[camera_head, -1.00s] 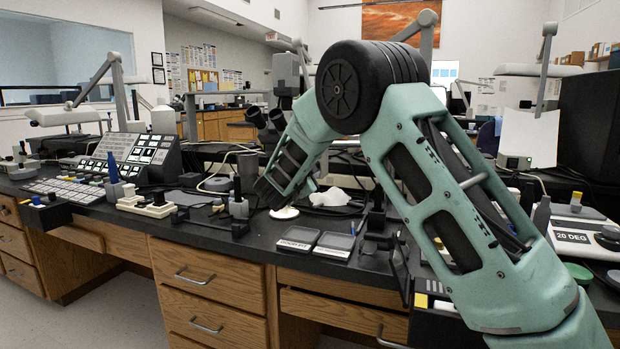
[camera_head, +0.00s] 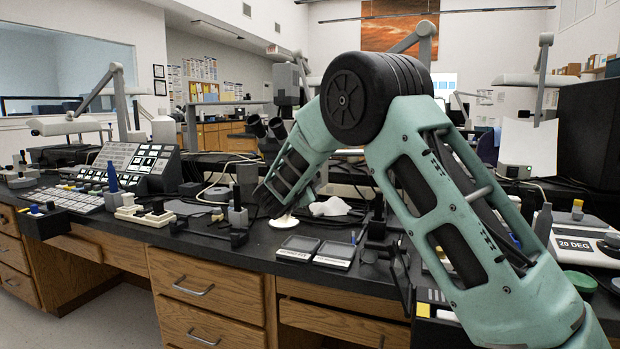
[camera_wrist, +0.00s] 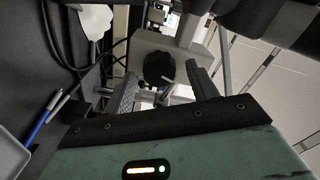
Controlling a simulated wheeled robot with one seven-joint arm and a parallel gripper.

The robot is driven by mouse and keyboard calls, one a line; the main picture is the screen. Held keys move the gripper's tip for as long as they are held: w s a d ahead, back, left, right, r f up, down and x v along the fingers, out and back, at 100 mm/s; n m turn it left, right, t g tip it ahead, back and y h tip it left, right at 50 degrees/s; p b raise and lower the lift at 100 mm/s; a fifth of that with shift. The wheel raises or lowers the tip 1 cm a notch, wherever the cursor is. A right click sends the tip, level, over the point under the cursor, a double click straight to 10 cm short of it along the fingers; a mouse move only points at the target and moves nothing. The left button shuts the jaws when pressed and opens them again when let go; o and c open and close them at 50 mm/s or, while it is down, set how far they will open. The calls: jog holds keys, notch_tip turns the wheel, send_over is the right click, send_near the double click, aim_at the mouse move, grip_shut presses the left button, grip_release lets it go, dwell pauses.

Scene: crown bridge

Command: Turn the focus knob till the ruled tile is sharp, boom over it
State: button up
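In the wrist view a round black knob (camera_wrist: 158,67) stands out from a pale grey block (camera_wrist: 180,42). The two fingers of my gripper (camera_wrist: 163,76) are spread apart, one on each side of the knob's line. I cannot tell whether they touch it. In the head view the microscope (camera_head: 287,82) with dark eyepieces (camera_head: 268,128) stands behind my bent arm. My gripper is not clear there, and the knob is hidden. A white round piece (camera_head: 284,221) lies on the bench below the arm's end. I cannot make out the ruled tile for certain.
Two flat grey trays (camera_head: 335,249) lie at the bench's front edge. A button console (camera_head: 140,165) and small fixtures (camera_head: 145,212) crowd the left. A "20 DEG" device (camera_head: 585,243) stands at right. In the wrist view, cables (camera_wrist: 68,45) and a blue pen (camera_wrist: 42,122) lie at left.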

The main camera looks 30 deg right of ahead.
jog(key=shift+a, duration=0.1)
jog(key=p+v, duration=0.1)
jog(key=v, duration=1.6)
jog(key=shift+a, duration=0.15)
jog(key=s+a+f+n+t+y, duration=0.1)
jog(key=s+a+f+n+y, duration=0.2)
jog(key=a+n+y, duration=0.6)
jog(key=s+a+f+n+y, duration=0.25)
jog(key=a+n+y, duration=0.5)
jog(key=a, duration=0.45)
jog(key=s+a+f+n+g+y, duration=0.1)
jog(key=s+a+f+n+g, duration=0.15)
jog(key=s, duration=0.35)
jog(key=s+a+f+n+g+y, duration=0.1)
jog(key=s+n+g+y, duration=0.15)
jog(key=s, duration=0.25)
jog(key=s+d+f+n+g+h, duration=0.3)
jog(key=s+d+n+g, duration=0.15)
jog(key=s, duration=0.65)
jog(key=s+d+f+n+g+h, duration=0.25)
jog(key=s+d+n, duration=0.2)
jog(key=s, duration=0.65)
notch_tip(320, 180, up, 22)
jog(key=p, duration=2.2)
jog(key=shift+w+a+r, duration=0.15)
jog(key=shift+a, duration=0.35)
